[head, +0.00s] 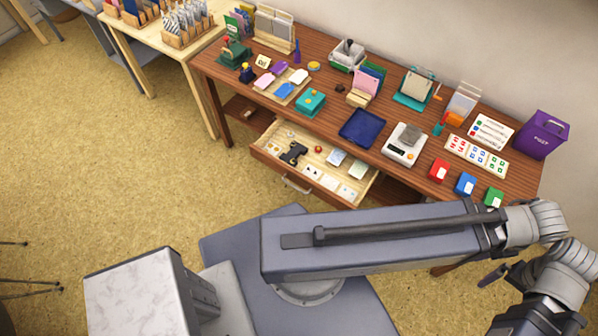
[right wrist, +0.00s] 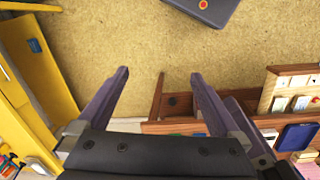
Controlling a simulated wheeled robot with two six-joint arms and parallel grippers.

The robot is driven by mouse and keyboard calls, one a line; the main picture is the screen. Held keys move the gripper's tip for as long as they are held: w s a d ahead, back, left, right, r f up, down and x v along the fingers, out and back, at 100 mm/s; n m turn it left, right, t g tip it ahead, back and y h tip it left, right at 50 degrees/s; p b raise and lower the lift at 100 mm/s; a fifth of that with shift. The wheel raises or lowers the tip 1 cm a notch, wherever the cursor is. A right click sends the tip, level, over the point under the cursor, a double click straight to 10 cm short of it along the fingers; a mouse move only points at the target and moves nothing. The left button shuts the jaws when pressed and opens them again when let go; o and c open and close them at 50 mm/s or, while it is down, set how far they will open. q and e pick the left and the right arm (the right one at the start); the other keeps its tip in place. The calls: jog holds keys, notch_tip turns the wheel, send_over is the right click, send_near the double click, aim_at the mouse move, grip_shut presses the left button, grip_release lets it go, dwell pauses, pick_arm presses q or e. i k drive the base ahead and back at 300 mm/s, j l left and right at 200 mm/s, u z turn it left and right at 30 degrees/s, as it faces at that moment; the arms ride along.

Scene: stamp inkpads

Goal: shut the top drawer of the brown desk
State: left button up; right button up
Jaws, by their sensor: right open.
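The brown desk (head: 335,100) stands against the wall in the head view. Its top drawer (head: 268,151) is pulled out, showing a black item, cards and small pieces inside. The drawer front carries a metal handle (head: 296,185) and faces my base. Part of the open drawer (right wrist: 293,69) also shows at the right edge of the right wrist view. My right gripper (right wrist: 159,73) is open and empty, with bare floor between its fingertips. It is apart from the drawer, which lies to its right in that view. My left gripper is not in view.
The desktop holds a blue tray (head: 362,128), a white scale (head: 405,144), a purple box (head: 543,134) and several stationery items. A light wooden table (head: 160,40) stands left of the desk. The floor (head: 120,170) left of the drawer is clear.

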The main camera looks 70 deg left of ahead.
aim_at(295, 158)
jog(key=u, duration=0.85)
jog(key=l+u, duration=0.15)
jog(key=u, duration=0.3)
jog(key=i+u, duration=0.1)
jog(key=u, duration=0.3)
jog(key=l+u, duration=0.1)
jog(key=u, duration=0.35)
jog(key=l+u, duration=0.1)
jog(key=u, duration=0.3)
